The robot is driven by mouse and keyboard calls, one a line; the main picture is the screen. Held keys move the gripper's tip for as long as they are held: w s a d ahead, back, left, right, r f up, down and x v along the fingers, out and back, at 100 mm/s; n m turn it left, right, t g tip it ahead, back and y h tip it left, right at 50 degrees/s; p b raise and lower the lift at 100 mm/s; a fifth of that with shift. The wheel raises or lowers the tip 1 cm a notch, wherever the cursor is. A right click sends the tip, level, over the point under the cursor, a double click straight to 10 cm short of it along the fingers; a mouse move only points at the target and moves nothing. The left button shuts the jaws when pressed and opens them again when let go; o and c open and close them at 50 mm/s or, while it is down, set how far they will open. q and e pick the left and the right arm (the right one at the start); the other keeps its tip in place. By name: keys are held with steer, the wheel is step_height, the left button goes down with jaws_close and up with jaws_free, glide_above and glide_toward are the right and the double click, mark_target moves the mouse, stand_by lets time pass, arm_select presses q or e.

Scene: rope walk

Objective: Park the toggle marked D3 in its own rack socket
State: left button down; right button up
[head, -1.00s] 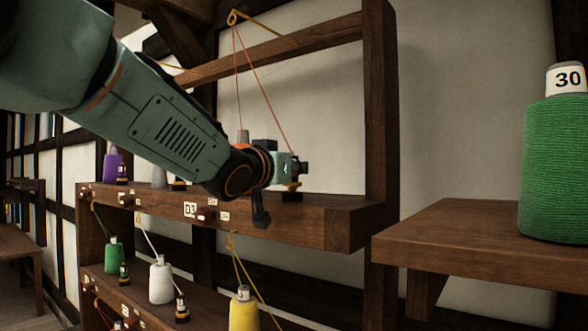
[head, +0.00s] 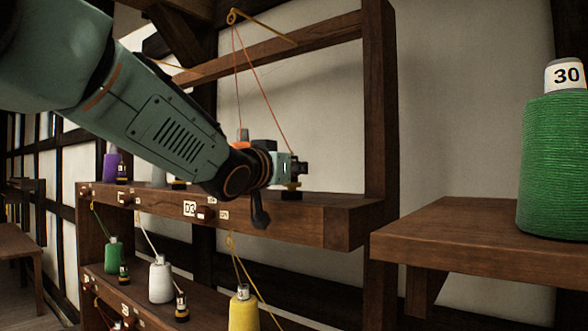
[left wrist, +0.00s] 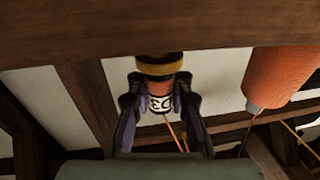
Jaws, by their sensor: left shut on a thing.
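My left gripper (head: 297,168) is at the right part of the top shelf, its fingers closed around the toggle. In the left wrist view the toggle (left wrist: 161,103) shows a white band marked D3 between the fingers (left wrist: 160,103), with an orange-red part beside it and a red thread trailing off. A yellow-brown collar (left wrist: 160,66) is at the toggle's end, against the dark wood. In the head view a yellow ring over a black socket (head: 291,196) is directly below the fingers. I cannot tell whether the toggle is seated. A D3 label (head: 190,208) is on the shelf's front edge. My right gripper is out of view.
An orange spool (left wrist: 280,76) stands beside the gripper. Purple (head: 111,167), green (head: 113,256), white (head: 160,282) and yellow (head: 243,313) spools stand on the rack. A large green spool (head: 553,170) is at right.

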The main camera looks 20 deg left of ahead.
arm_select(q)
steer(key=shift+f+b, duration=0.3)
steer(key=shift+f, duration=0.1)
steer(key=c, duration=1.5)
jaws_free()
steer(key=shift+s+a, duration=0.1)
